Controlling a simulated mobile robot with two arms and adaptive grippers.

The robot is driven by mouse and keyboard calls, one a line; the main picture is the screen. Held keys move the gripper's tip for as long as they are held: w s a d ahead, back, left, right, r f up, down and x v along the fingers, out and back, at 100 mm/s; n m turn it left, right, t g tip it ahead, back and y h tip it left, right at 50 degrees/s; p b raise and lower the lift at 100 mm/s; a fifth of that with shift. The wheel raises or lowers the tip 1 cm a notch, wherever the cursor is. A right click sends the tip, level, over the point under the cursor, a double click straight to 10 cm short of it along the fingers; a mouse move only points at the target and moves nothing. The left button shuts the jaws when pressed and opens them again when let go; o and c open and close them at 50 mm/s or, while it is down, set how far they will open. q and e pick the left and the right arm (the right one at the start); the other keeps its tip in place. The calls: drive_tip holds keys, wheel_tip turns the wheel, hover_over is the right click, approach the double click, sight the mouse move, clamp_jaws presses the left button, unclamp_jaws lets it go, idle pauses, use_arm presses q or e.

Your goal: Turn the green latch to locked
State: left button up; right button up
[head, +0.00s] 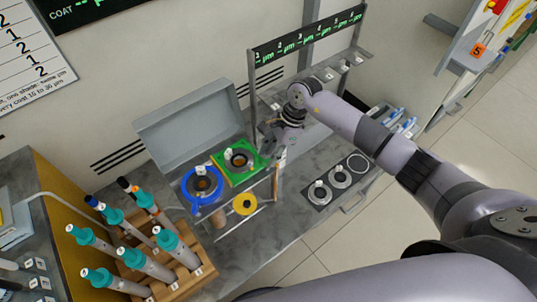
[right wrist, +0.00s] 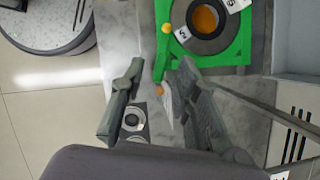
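The green latch (right wrist: 164,50) is a narrow green bar along the edge of a green square plate (right wrist: 228,52), with a yellow knob near its upper part. The plate surrounds a dark ring with an amber centre. In the head view the green plate (head: 258,156) sits beside a blue ring (head: 188,187). My right gripper (right wrist: 158,92) is open, with a finger on either side of the latch's lower end; I cannot tell whether they touch it. It also shows in the head view (head: 272,136), just right of the plate. My left gripper is not in view.
An open grey lid (head: 190,118) stands behind the rings. A yellow disc (head: 245,204) is in front. A wooden rack (head: 195,277) with several teal-banded rods stands at front left. A dark pad with round pieces (head: 319,194) lies right on the grey worktop (head: 262,243).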

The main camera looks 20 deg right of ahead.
drive_tip(key=shift+x, duration=0.85)
drive_tip(key=shift+c, duration=0.3)
clamp_jaws()
